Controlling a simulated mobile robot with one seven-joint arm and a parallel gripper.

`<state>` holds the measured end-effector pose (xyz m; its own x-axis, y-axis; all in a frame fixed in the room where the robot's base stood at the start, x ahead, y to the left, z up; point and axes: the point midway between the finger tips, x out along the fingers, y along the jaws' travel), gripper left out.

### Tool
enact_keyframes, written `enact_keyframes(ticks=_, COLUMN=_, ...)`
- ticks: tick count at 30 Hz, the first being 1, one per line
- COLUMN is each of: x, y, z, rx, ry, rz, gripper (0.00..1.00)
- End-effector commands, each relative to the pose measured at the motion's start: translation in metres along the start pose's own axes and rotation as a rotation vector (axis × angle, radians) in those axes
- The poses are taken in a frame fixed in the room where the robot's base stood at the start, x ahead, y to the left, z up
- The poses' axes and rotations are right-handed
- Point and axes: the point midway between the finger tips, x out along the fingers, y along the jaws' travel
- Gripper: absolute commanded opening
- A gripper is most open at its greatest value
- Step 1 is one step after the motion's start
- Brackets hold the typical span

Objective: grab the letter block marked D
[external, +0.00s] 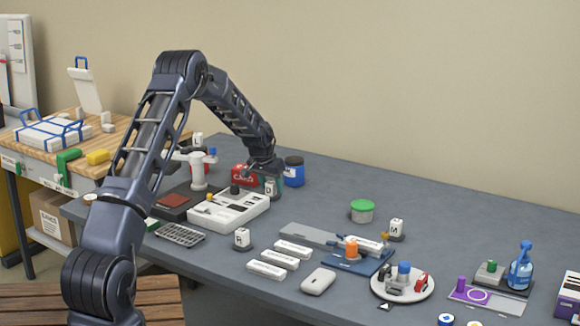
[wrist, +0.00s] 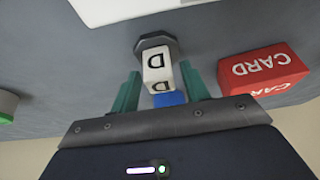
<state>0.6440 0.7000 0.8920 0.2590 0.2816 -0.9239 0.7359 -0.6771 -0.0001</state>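The white letter block marked D (wrist: 157,62) stands on a dark grey octagonal base (wrist: 145,44) in the wrist view. It also shows below my gripper in the external view (external: 270,188). My gripper (wrist: 160,70) is open, with one green finger on each side of the block. A gap shows between the block and each finger, so I see no clear contact. Part of the block's far side is hidden.
A red CARD box (wrist: 262,70) lies close to the right finger in the wrist view. A blue jar (external: 294,172) stands just behind the block. A white tray (external: 228,210) is to its left. Blocks R (external: 242,238) and M (external: 397,228) stand farther off.

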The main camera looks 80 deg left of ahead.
Motion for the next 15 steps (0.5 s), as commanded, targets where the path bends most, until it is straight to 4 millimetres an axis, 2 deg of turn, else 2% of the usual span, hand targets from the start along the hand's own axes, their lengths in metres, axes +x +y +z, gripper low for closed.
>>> enact_keyframes(ticks=1, x=0.0, y=0.0, z=0.0001, rx=0.0, ry=0.0, rz=0.0, gripper=0.35)
enact_keyframes(ticks=6, x=-0.0001, y=-0.0001, z=0.0001, rx=0.0, ry=0.0, rz=0.0, gripper=0.02)
enact_keyframes(ticks=15, x=-0.0015, y=-0.0001, z=-0.0009, rx=0.0, ry=0.001, rz=0.0, gripper=0.0)
